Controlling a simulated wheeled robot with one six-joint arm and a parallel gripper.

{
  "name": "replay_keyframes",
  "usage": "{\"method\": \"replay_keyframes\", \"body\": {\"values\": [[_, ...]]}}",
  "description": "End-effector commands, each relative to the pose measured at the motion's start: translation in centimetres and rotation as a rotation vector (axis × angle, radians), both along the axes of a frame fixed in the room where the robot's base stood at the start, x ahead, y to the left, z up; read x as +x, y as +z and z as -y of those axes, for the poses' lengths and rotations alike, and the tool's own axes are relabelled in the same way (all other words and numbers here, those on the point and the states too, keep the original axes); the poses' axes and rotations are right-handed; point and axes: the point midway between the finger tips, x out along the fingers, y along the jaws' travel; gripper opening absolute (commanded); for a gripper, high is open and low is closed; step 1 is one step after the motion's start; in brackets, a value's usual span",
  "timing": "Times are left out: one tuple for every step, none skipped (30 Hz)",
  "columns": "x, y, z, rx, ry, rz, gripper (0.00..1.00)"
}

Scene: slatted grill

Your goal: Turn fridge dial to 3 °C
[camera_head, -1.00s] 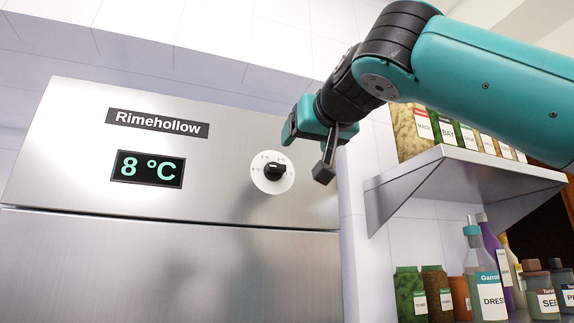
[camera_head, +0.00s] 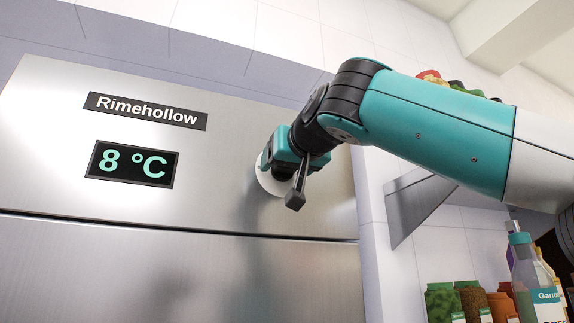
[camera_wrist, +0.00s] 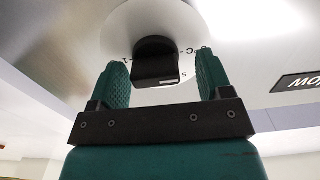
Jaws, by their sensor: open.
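The fridge (camera_head: 90,245) is brushed metal, with a black nameplate reading "Rimehollow" (camera_head: 146,111). Its display (camera_head: 132,165) shows 8 °C in green. The white dial plate (camera_head: 266,180) is mostly hidden behind my gripper (camera_head: 272,155) in the head view. In the wrist view the black dial knob (camera_wrist: 154,62) stands on the round white plate (camera_wrist: 190,22). My gripper (camera_wrist: 163,80) also shows there, with its teal fingers open, one on each side of the knob. Gaps show between both fingers and the knob. Some plate markings are partly hidden.
A metal shelf (camera_head: 425,200) is fixed to the tiled wall right of the fridge, below my arm. Jars (camera_head: 440,300) and a dressing bottle (camera_head: 535,280) stand lower right. The fridge front left of the dial is clear.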

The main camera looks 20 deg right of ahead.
Motion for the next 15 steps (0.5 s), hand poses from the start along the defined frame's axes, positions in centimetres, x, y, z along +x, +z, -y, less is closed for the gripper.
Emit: {"method": "replay_keyframes", "body": {"values": [[-0.01,0.0,0.21,0.0,-0.004,0.0,0.72],[-0.01,-0.01,0.28,0.0,-0.005,0.0,0.72],[-0.01,-0.01,0.36,0.0,-0.006,0.0,0.72],[-0.01,-0.02,0.39,0.0,-0.006,0.0,0.68],[-0.01,-0.01,0.41,0.0,-0.007,0.0,0.61],[-0.01,-0.02,0.42,0.0,-0.007,0.0,0.52],[-0.01,-0.01,0.42,0.0,-0.007,0.0,0.45],[-0.01,-0.01,0.42,0.0,-0.007,0.0,0.38],[-0.01,-0.01,0.41,0.0,-0.007,0.0,0.29],[-0.02,-0.01,0.41,0.0,-0.007,0.0,0.23],[-0.02,-0.01,0.4,0.0,-0.007,0.0,0.23],[-0.02,0.0,0.38,0.0,-0.006,0.0,0.23],[-0.02,0.0,0.37,0.001,-0.006,0.0,0.23],[-0.03,0.0,0.36,0.001,-0.006,0.0,0.23],[-0.03,0.0,0.34,0.004,-0.006,0.0,0.23]]}}
